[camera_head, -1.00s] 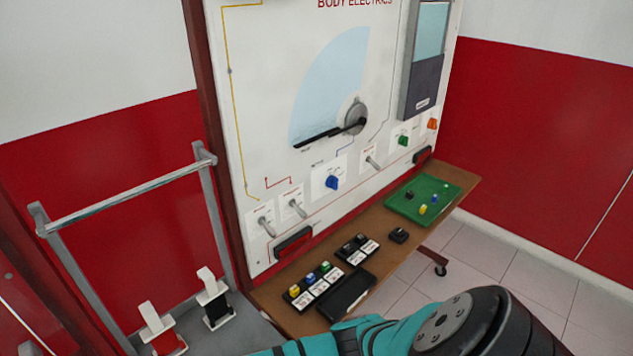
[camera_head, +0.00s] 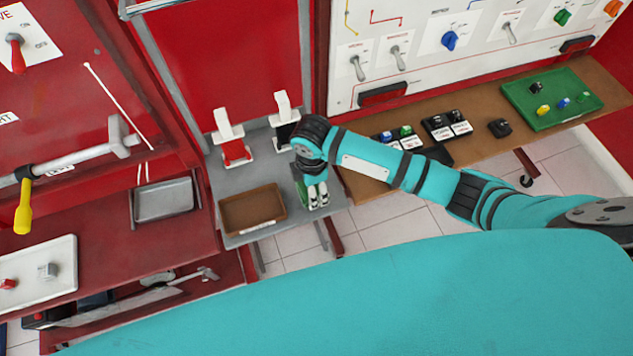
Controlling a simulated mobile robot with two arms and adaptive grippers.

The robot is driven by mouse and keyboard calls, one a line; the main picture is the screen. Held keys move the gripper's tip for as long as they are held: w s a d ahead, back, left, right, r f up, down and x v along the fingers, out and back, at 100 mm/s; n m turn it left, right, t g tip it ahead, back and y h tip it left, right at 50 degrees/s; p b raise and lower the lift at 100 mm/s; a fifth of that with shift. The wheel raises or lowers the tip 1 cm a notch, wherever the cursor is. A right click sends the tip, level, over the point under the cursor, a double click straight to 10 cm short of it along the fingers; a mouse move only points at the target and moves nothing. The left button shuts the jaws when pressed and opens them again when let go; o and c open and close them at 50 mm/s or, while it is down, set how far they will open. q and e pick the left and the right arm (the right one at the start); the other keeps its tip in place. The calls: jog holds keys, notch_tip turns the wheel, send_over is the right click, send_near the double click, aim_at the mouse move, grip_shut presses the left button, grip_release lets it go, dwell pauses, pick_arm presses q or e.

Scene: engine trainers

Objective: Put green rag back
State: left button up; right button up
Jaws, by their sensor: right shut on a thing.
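My right gripper (camera_head: 317,197) is over the right part of the grey shelf, its arm coming in from the right. It is shut on the green rag (camera_head: 301,188), of which only a small green patch shows beside the fingers. The rest of the rag is hidden by the gripper and wrist. A brown tray (camera_head: 281,207) with a small white label on its front lies on the grey shelf, just left of the gripper. It looks empty. My left gripper is not in view.
Left are a grey metal tray (camera_head: 163,201) and a white tray (camera_head: 40,270). Right is a brown ledge with a green tray (camera_head: 552,98).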

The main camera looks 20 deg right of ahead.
aim_at(316, 187)
jog(key=shift+w+d, duration=0.45)
jog(key=shift+w, duration=0.2)
jog(key=f, duration=0.2)
jog(key=shift+w+d+f+p, duration=0.25)
jog(key=shift+w+f+p, duration=0.05)
jog(key=shift+f+p, duration=0.1)
jog(key=shift+f, duration=0.55)
jog(key=o, duration=1.2)
jog(key=shift+c, duration=0.2)
notch_tip(316, 187, up, 12)
jog(key=shift+r, duration=0.15)
